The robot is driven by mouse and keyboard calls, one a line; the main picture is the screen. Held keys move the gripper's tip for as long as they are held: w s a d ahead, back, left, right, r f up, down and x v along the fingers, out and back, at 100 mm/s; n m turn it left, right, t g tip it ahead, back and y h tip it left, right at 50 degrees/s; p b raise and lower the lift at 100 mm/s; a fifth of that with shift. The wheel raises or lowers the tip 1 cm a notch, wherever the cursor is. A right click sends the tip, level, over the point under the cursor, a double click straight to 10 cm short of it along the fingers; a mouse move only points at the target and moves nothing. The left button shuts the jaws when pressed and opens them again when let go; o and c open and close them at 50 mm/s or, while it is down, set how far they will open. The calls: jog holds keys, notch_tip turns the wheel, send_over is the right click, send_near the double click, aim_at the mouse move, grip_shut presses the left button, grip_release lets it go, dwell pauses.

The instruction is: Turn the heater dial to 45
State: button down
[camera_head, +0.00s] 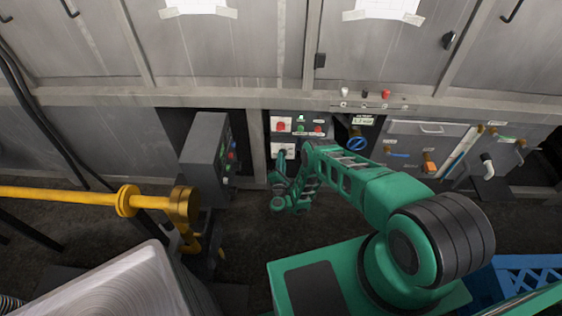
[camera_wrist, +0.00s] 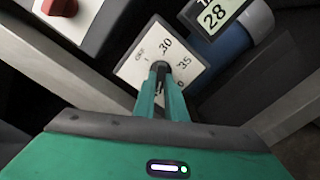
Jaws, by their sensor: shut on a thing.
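The heater dial (camera_wrist: 159,66) is a small dark knob on a white plate (camera_wrist: 137,66) with numbers around it. The marks 30 and 35 are readable in the wrist view; other marks are partly hidden by my fingers. My gripper (camera_wrist: 160,80) is shut on the dial, its two green fingers close together on the knob. I cannot tell which mark the dial points to. A display (camera_wrist: 215,15) beside the plate reads 28. In the head view my gripper (camera_head: 281,160) reaches the lower white plate (camera_head: 290,148) on the panel.
A red knob (camera_wrist: 60,6) on another white plate lies upper left in the wrist view. A yellow pipe (camera_head: 80,196) runs at left.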

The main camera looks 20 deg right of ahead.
jog(key=shift+d+m, duration=0.2)
jog(key=shift+m, duration=0.2)
jog(key=c, duration=1.8)
grip_release()
